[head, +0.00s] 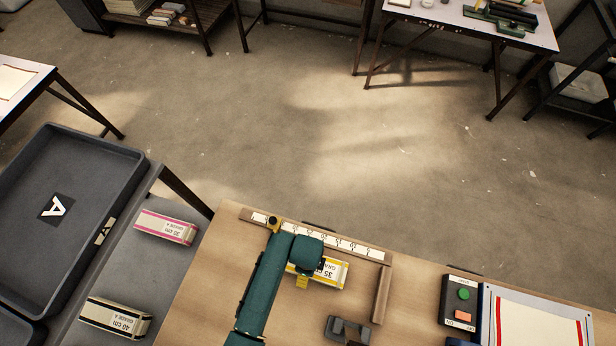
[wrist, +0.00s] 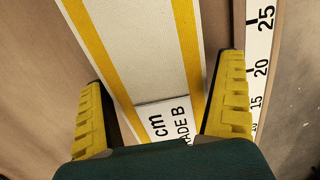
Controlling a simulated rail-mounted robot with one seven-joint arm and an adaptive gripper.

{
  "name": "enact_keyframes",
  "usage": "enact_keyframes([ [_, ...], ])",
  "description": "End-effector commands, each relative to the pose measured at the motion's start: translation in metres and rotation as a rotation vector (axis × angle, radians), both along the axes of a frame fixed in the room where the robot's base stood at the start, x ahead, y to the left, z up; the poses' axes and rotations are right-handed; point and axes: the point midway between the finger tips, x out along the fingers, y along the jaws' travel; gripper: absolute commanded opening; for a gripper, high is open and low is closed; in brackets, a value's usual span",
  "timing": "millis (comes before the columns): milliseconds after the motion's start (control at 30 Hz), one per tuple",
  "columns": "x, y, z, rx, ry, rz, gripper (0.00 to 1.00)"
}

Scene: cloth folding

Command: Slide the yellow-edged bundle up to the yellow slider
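The yellow-edged bundle (head: 334,274) lies flat on the wooden table along the ruler fence, its printed label partly hidden by my gripper. The yellow slider (head: 273,225) with a black knob is on the ruler near its left end, left of the bundle and apart from it. My gripper (head: 303,275) is over the bundle's left part. In the wrist view the bundle (wrist: 140,50) runs between my two yellow fingers (wrist: 162,95), which are spread wide, one at each long side. I cannot tell whether they touch it.
The ruler fence (head: 345,247) borders the table's back edge, and a wooden bar (head: 381,295) closes its right end. A grey block (head: 347,330) stands in front. A button box (head: 461,302) is at right. Pink-edged (head: 165,227) and black-edged (head: 116,318) bundles lie on the left grey table beside a tray (head: 100,160).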

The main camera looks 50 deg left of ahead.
Motion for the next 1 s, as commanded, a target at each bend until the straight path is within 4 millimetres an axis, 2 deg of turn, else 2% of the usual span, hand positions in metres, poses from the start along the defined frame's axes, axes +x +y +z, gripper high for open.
enact_keyframes([
  [167,0.0,0.0,0.013,0.001,-0.002,0.0,1.0],
  [500,0.001,0.0,0.09,0.003,-0.004,0.0,1.0],
  [600,0.001,0.0,0.107,0.002,-0.003,0.0,1.0],
  [767,0.0,0.0,0.119,0.0,0.0,0.0,1.0],
  [1000,0.0,0.0,0.12,0.0,0.0,0.0,1.0],
])
